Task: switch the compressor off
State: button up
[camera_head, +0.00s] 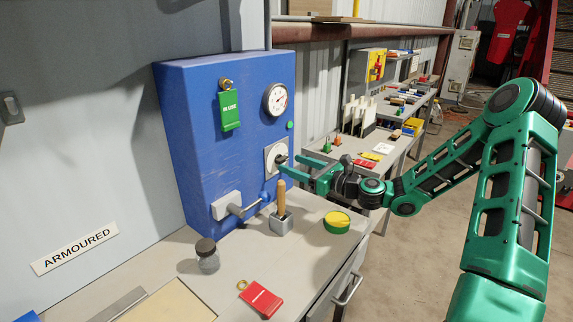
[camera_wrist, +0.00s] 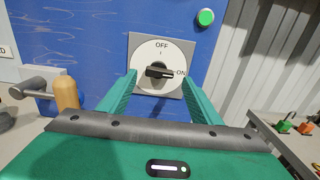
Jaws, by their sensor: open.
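The compressor is a blue cabinet (camera_head: 190,130) standing on the bench at the left of the head view. Its rotary switch (camera_wrist: 160,72) has a black knob on a white dial on a grey plate, marked OFF at the top and ON at the right. The knob lies roughly level, turned towards ON. The switch also shows in the head view (camera_head: 273,154), partly behind the fingers. My gripper (camera_head: 290,166) is open, its green fingers (camera_wrist: 160,88) either side of the knob and pointing at the dial.
A gauge (camera_head: 276,99), a green IN USE tag (camera_head: 229,110) and a green light (camera_wrist: 205,17) are on the cabinet. A lever valve (camera_head: 228,207) juts out below. A wooden-handled tool (camera_head: 281,200), a jar (camera_head: 207,255) and a red tag (camera_head: 261,299) are on the bench.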

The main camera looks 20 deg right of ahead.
aim_at(285, 161)
jog(key=shift+x, duration=1.65)
jog(key=c, duration=1)
jog(key=shift+c, duration=0.2)
